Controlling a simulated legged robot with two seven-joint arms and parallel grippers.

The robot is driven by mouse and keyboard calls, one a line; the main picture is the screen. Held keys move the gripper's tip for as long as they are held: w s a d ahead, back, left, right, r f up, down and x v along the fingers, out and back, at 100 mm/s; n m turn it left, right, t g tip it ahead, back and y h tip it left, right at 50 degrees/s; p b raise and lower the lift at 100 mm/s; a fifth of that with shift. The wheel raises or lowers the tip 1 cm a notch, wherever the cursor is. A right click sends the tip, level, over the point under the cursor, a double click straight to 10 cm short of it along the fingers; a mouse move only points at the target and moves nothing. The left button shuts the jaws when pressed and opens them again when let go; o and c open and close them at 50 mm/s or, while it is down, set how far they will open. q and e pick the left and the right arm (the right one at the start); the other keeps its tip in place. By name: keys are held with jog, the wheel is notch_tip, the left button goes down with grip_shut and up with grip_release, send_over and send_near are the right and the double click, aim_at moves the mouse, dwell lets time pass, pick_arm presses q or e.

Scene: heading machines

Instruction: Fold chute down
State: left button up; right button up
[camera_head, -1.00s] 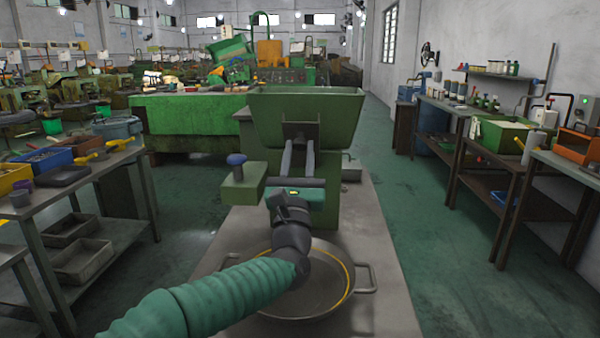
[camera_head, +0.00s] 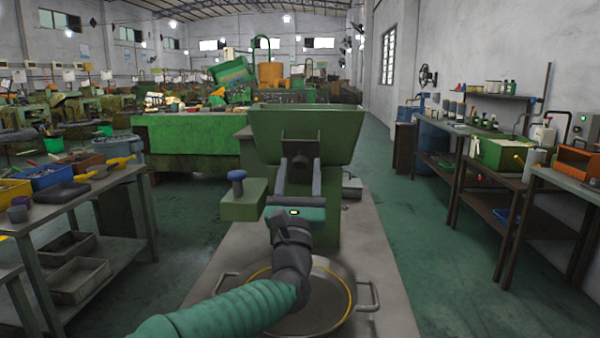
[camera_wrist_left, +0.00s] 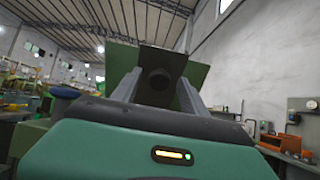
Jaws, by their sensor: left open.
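The green machine with a wide hopper (camera_head: 330,130) stands straight ahead. The chute (camera_head: 300,147) looks like a dark plate with a round opening at the hopper's lower front; it also shows in the left wrist view (camera_wrist_left: 163,62). My left gripper (camera_head: 300,164) points at it from the front, with its two grey fingers apart, one on each side just below the chute. In the left wrist view the gap between the fingers (camera_wrist_left: 160,90) is empty. I cannot tell whether the fingers touch the chute. My right gripper is not in view.
A round metal pan (camera_head: 345,316) with two handles lies below my left arm. A green block with a blue knob (camera_head: 237,176) is just left of the gripper. Cluttered workbenches (camera_head: 60,215) stand left and right, with open green floor on the right.

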pick_arm(q)
jog(key=v, duration=1.7)
jog(key=shift+w+p, duration=0.15)
jog(key=shift+p, duration=0.15)
